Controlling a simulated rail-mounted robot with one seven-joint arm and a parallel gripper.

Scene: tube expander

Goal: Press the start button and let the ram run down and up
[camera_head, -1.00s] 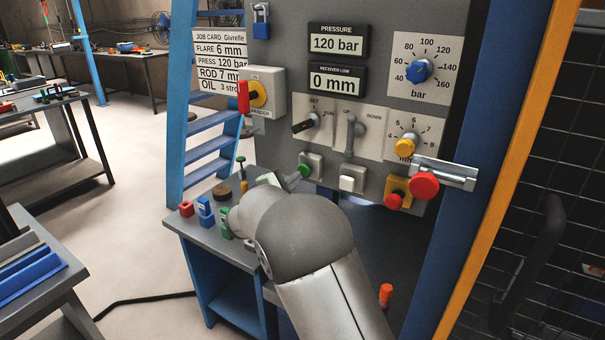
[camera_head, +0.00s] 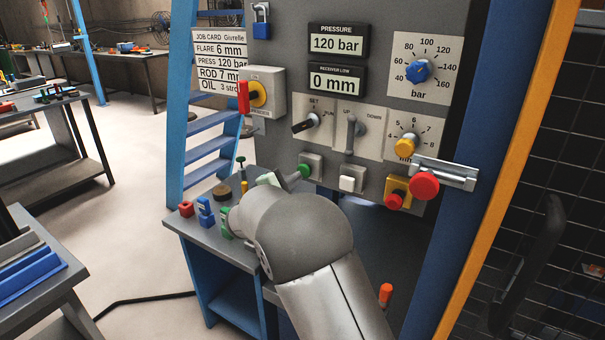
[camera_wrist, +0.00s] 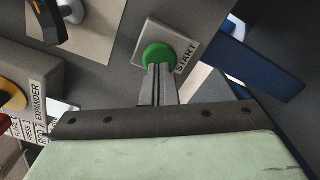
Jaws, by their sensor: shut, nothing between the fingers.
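The green start button (camera_head: 305,170) sits on a small grey plate low on the machine panel. In the wrist view the green button (camera_wrist: 158,53) is beside the word START. My gripper (camera_head: 295,179) is shut and empty, its fingertips pointing at the button. In the wrist view the closed fingertips (camera_wrist: 159,70) overlap the button's lower part; I cannot tell if they touch it. The pressure display (camera_head: 337,44) reads 120 bar. The receiver display (camera_head: 336,81) reads 0 mm. The ram cannot be made out.
A black selector (camera_head: 305,123) and an up/down lever (camera_head: 352,133) sit above. Small coloured parts stand on the bench (camera_head: 190,228) at left.

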